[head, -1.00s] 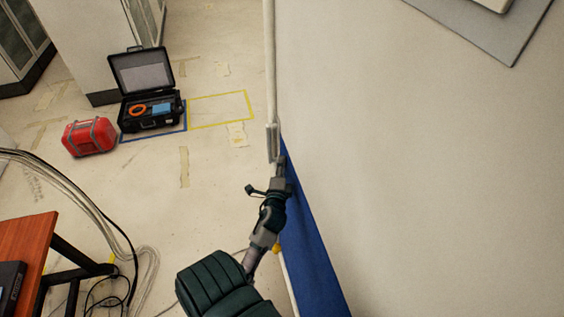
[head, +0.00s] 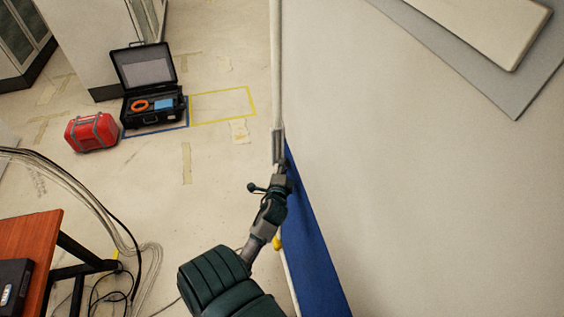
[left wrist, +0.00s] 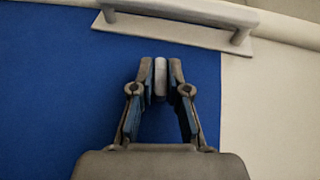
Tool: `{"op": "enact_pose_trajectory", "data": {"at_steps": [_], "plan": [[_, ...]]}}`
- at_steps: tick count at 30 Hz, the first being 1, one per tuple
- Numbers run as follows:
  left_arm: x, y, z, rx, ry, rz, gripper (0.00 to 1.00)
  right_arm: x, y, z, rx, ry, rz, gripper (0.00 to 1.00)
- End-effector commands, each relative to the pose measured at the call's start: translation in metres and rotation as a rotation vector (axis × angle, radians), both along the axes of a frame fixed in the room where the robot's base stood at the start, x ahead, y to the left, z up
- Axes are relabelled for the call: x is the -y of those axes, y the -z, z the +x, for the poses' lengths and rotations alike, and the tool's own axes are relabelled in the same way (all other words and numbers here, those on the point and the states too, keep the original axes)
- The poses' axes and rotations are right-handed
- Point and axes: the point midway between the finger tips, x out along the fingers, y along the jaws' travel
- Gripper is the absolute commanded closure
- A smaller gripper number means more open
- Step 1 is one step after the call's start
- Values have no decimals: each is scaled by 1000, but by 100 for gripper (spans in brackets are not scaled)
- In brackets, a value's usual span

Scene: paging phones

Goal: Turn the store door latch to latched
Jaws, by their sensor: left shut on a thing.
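The store door shows as a blue panel (head: 312,240) in the head view, seen at a steep angle. The blue panel (left wrist: 60,90) fills much of the left wrist view. My left gripper (head: 284,168) is at this panel, just below a grey metal handle (head: 278,145). In the left wrist view my left gripper (left wrist: 160,72) has both fingers closed on a small pale upright piece, the latch (left wrist: 160,80). The fingers hide its sides, and I cannot tell its full shape. The handle (left wrist: 180,12) lies across the top of that view, apart from the fingers. My right gripper is not in view.
A pale wall surface (head: 430,180) stands right of the blue panel. An open black case (head: 150,105) and a red case (head: 91,132) lie on the floor at left. A brown table (head: 28,245) and loose cables (head: 105,205) are lower left.

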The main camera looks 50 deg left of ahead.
Motion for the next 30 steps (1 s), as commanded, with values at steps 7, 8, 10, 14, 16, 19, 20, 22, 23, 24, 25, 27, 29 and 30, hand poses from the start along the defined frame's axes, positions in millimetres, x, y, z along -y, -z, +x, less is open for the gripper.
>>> {"op": "enact_pose_trajectory", "data": {"at_steps": [7, 8, 10, 14, 16, 19, 20, 22, 23, 24, 25, 27, 29, 30], "plan": [[2, -1, 1, -101, 7, -203, 100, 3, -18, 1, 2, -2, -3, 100], [2, -1, 1, -113, 7, -229, 100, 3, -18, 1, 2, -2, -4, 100], [2, -1, 1, -140, 7, -289, 100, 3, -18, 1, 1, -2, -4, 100], [1, -2, 2, -192, 6, -403, 100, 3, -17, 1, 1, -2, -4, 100], [1, -3, 2, -219, 6, -461, 100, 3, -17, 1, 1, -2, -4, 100], [-1, -4, 2, -257, 4, -547, 100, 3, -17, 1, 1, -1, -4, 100], [-1, -4, 2, -270, 4, -574, 100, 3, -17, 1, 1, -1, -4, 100], [-2, -5, 2, -298, 3, -635, 100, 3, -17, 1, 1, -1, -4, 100], [-2, -5, 2, -310, 3, -659, 100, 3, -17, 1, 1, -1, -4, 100], [-3, -5, 2, -325, 2, -695, 100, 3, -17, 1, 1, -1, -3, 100], [-3, -6, 2, -337, 2, -721, 100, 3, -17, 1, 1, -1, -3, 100], [-4, -6, 3, -365, 1, -782, 100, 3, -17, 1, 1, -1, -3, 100], [-5, -7, 3, -388, 1, -833, 100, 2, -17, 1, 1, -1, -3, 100], [-5, -7, 3, -402, 1, -867, 100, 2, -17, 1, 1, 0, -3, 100]]}}
